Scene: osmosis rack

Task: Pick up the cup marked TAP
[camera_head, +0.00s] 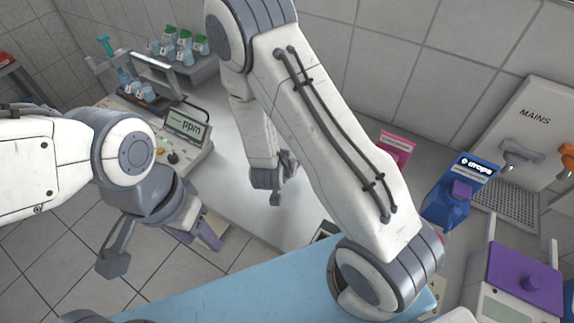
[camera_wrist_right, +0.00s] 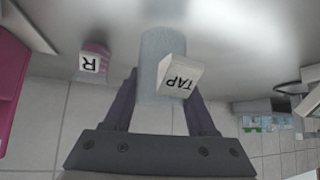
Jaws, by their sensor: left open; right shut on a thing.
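The cup marked TAP (camera_wrist_right: 160,58) is a pale, translucent cylinder with a white label in the right wrist view. My right gripper (camera_wrist_right: 163,104) is shut on it, with one dark finger on each side. In the head view my right gripper (camera_head: 272,180) is over the white counter, and I cannot make out the cup there. Whether the cup touches the counter I cannot tell. My left gripper (camera_head: 160,246) is open and empty at the lower left, its fingers wide apart, away from the cup.
A pink item with a label marked R (camera_wrist_right: 90,62) stands beside the cup. A ppm meter (camera_head: 186,128) and a rack of small flasks (camera_head: 180,55) are at the left. A blue container (camera_head: 448,197) and the MAINS panel (camera_head: 530,125) are at the right.

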